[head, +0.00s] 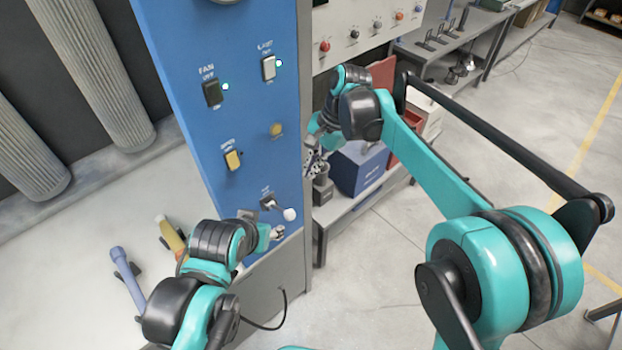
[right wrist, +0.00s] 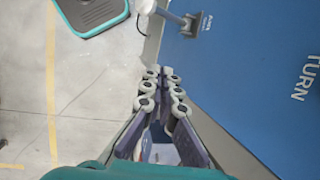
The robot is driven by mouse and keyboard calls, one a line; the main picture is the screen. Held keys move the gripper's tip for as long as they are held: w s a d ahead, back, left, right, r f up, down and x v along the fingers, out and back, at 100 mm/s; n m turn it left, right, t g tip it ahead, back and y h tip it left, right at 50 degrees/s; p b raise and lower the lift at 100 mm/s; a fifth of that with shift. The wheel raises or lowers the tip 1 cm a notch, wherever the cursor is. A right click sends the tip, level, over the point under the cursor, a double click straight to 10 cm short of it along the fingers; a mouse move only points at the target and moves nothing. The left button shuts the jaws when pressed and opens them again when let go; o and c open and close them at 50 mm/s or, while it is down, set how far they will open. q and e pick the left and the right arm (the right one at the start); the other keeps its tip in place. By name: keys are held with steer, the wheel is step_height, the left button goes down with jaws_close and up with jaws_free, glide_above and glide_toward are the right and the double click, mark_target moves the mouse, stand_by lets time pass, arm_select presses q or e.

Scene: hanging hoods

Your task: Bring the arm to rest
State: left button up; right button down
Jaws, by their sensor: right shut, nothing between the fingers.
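My right arm (head: 432,165) comes in from the right and bends at a black-and-teal wrist. My right gripper (head: 313,160) is just beyond the right edge of the blue panel (head: 215,120), partly hidden by its wrist. In the right wrist view the right gripper (right wrist: 160,75) is shut and empty, its fingertips together beside the panel (right wrist: 250,90). My left arm (head: 205,260) is low in front of the panel. My left gripper (head: 277,232) is just below a white-ended lever (head: 288,212); its fingers are too small to tell open or shut.
The panel carries a fan switch (head: 212,92), a light switch (head: 268,67) and a yellow switch (head: 232,160). A blue box (head: 358,168) stands on a shelf behind my right wrist. Blue and yellow handled fixtures (head: 128,275) are at lower left.

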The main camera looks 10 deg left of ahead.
steer(key=shift+a, duration=0.1)
stand_by(0.4)
steer(key=s+d+f+n+t+h+b, duration=0.1)
steer(key=s+d+f+b, duration=0.3)
steer(key=d, duration=0.5)
steer(key=s+d+f+n+t+h+b, duration=0.1)
steer(key=s+d+f+n+t+b, duration=0.3)
steer(key=s+d+f, duration=0.3)
steer(key=s+d+f+n+t+h+b, duration=0.1)
steer(key=s+d+f+n+t+b, duration=0.1)
steer(key=s+d+f+b, duration=0.4)
steer(key=d+t, duration=0.1)
steer(key=d, duration=0.4)
steer(key=shift+d, duration=0.4)
